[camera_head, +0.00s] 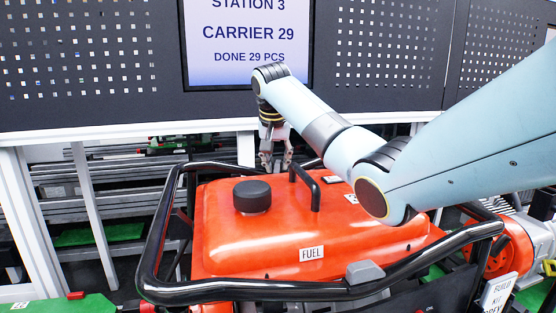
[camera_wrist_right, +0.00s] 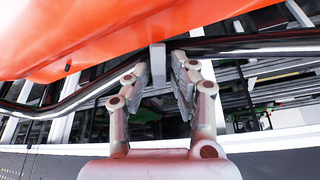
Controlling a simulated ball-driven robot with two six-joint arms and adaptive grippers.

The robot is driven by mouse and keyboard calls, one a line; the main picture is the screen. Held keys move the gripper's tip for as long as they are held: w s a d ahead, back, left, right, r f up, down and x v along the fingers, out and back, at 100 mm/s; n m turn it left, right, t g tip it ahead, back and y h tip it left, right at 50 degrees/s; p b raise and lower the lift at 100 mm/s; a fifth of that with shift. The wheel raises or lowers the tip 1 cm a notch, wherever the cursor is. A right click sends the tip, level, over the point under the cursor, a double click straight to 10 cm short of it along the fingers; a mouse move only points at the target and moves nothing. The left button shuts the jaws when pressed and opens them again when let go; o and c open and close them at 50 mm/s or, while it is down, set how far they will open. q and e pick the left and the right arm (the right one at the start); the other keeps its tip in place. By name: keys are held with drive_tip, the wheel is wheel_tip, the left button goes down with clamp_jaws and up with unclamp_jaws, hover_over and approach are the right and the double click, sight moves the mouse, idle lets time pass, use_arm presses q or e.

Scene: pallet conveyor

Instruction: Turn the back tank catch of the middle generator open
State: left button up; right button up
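The middle generator has a red-orange tank (camera_head: 255,235) with a black cap, a black handle and a FUEL label, inside a black tube frame. A grey front catch (camera_head: 365,272) sits at the tank's near edge. My right gripper (camera_head: 276,163) points down behind the tank's far edge. In the right wrist view the grey back catch (camera_wrist_right: 157,66) stands between the fingers of my right gripper (camera_wrist_right: 160,72). Small gaps seem to show on both sides, so the fingers look open around it. The tank hides the back catch in the head view. My left gripper is out of view.
The black frame tube (camera_head: 160,240) runs round the tank, and also passes close to the fingers. A dark perforated panel with a station screen (camera_head: 247,35) stands behind. Another red generator (camera_head: 505,245) is at the right. My right arm crosses above the tank.

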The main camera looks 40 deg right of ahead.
drive_tip(key=shift+c, duration=0.5)
drive_tip(key=shift+s+r, duration=0.1)
drive_tip(key=shift+c, duration=1.2)
clamp_jaws()
drive_tip(key=shift+a+m, duration=0.1)
drive_tip(key=shift+m, duration=0.2)
drive_tip(key=shift+m+h, duration=0.3)
drive_tip(key=shift+m, duration=0.2)
drive_tip(key=shift+w+m+g, duration=0.2)
drive_tip(key=shift+m+g, duration=0.3)
drive_tip(key=shift+m, duration=0.2)
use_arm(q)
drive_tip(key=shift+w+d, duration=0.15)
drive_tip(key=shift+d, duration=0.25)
